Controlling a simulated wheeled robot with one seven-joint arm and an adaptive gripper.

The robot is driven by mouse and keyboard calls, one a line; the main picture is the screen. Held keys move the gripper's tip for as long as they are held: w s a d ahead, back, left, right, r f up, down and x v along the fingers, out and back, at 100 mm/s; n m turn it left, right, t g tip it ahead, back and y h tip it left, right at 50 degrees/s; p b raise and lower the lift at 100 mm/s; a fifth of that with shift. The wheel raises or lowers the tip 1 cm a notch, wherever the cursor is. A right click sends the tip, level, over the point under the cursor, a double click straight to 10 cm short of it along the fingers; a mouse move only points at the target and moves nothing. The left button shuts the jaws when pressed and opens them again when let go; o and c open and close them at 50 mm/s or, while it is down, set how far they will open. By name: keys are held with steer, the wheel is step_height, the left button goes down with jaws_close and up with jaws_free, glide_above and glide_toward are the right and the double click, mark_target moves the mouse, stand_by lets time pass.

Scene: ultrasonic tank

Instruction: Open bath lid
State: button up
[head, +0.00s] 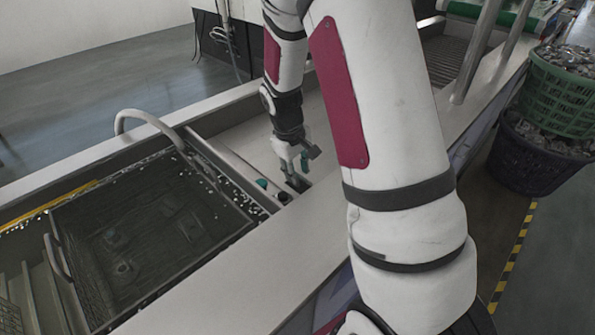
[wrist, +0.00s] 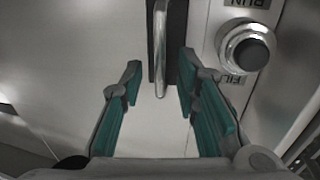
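My gripper (head: 297,176) reaches down to the metal top beside the sunken bath in the head view. In the wrist view my gripper (wrist: 160,68) is open, with its two teal fingers apart. A shiny metal bar handle (wrist: 160,45) lies between the fingertips in the picture, in front of a dark strip; I see no finger touching it. A plain grey metal panel (wrist: 80,60) is left of the handle and may be the bath lid; I cannot tell its edges. My arm hides part of the top in the head view.
A black knob (wrist: 250,53) on a labelled panel is close right of the gripper. A dark bath with a mesh basket (head: 150,240) lies left, with a curved pipe-like handle (head: 150,118) behind. Green and dark crates (head: 560,95) stand at the right.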

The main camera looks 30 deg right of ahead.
jaws_close()
